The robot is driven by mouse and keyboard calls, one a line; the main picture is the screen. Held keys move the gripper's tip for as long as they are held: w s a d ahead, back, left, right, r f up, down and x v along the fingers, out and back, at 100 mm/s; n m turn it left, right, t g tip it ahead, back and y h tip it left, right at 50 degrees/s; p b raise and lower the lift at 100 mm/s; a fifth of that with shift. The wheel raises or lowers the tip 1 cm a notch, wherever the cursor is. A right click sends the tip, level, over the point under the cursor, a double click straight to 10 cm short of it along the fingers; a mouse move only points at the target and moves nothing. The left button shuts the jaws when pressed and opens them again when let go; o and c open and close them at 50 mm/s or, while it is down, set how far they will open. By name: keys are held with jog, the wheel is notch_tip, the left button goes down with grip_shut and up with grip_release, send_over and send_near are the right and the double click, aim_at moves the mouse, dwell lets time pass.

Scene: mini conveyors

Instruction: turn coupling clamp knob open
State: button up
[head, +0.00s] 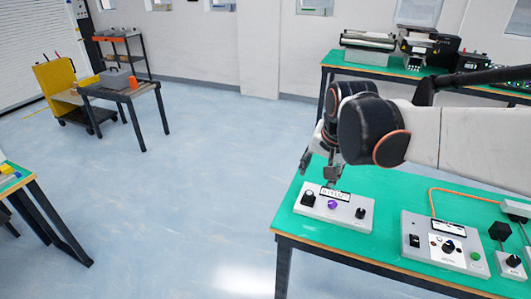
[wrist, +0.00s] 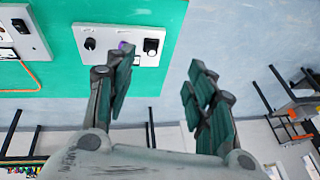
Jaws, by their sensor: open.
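A light grey control box (head: 345,208) sits at the left end of the green-topped bench and carries a black knob (head: 308,200) at left, a purple knob (head: 332,205) in the middle and a black knob (head: 361,213) at right. I cannot read which is the coupling clamp knob. My gripper (head: 331,174) hangs above the back of this box. The wrist view shows my gripper (wrist: 163,80) open and empty, fingers wide apart. There the box (wrist: 110,58) lies beyond the fingertips, and one finger partly overlaps its lower edge. The purple knob (wrist: 126,46) is partly hidden.
A second grey box (head: 415,245) with a dial knob (head: 448,246) and an orange cable (head: 432,200) stands to the right on the bench (head: 330,245). Further right is a small box with a black knob (head: 513,261). Open floor (head: 190,190) lies left of the bench.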

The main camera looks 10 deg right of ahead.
jog(key=w+d+f+m+g+p, duration=0.1)
jog(key=w+d+f+m+p, duration=0.1)
jog(key=w+d+m, duration=0.3)
jog(key=m+g+p, duration=0.4)
jog(key=m, duration=0.3)
send_over(332, 202)
notch_tip(332, 202, down, 15)
jog(key=shift+y, duration=0.3)
notch_tip(332, 202, down, 14)
jog(key=b, duration=0.3)
jog(key=shift+s, duration=0.1)
jog(key=shift+r, duration=0.1)
jog(key=c, duration=1.1)
